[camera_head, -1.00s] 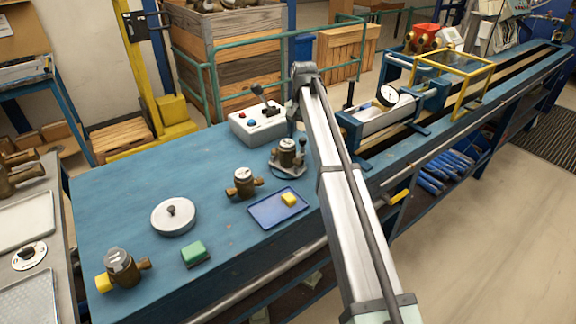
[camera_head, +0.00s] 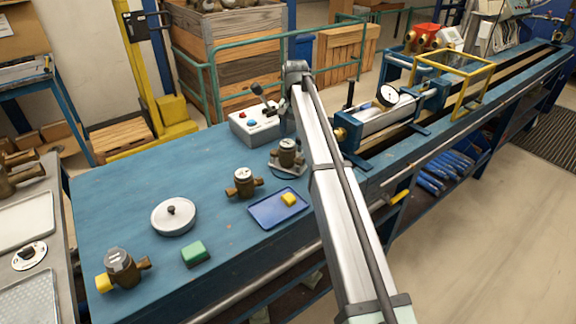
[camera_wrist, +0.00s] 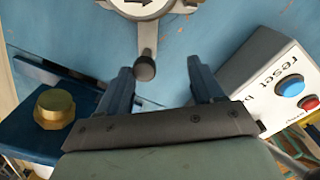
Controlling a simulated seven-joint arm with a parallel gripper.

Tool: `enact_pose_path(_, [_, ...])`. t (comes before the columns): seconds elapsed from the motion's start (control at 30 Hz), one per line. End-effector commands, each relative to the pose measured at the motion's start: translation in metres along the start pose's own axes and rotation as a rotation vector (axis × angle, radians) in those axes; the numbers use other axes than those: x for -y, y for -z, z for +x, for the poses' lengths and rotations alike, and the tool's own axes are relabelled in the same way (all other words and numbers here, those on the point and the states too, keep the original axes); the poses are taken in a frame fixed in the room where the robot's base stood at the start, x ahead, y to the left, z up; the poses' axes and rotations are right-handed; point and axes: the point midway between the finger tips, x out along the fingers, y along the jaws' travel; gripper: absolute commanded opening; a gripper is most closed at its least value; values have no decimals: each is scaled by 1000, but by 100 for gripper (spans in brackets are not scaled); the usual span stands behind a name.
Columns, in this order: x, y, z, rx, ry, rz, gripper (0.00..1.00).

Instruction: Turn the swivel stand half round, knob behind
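The swivel stand (camera_head: 287,167) stands on the blue bench beside my arm and carries a brass meter (camera_head: 287,152). In the wrist view the meter's pale round face with a dark arrow (camera_wrist: 140,8) is cut off at the top edge. A short arm leads from it to a dark round knob (camera_wrist: 145,68). My gripper (camera_wrist: 159,68) is open. In the head view the gripper and knob are hidden or unclear behind my arm.
A control box (camera_head: 256,123) with red and blue buttons stands left of the stand. A brass-ended clamp bench (camera_head: 385,122) is to the right. A second meter (camera_head: 243,183), a blue tray (camera_head: 266,214) and a round lidded disc (camera_head: 173,216) lie nearer.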

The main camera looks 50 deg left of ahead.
Motion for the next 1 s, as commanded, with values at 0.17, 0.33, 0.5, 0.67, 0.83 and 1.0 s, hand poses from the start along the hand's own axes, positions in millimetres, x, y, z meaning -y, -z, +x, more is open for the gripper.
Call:
enact_pose_path(0.17, [5,0,0,0,0,-1,66])
enact_pose_path(0.33, [12,0,0,1,0,-1,66])
enact_pose_path(0.5, [14,-1,0,0,0,0,66])
enact_pose_path(0.67, [18,-1,0,0,0,-1,66])
enact_pose_path(0.83, [24,-2,0,1,0,-1,66])
enact_pose_path(1.0, [26,-2,0,0,0,0,66])
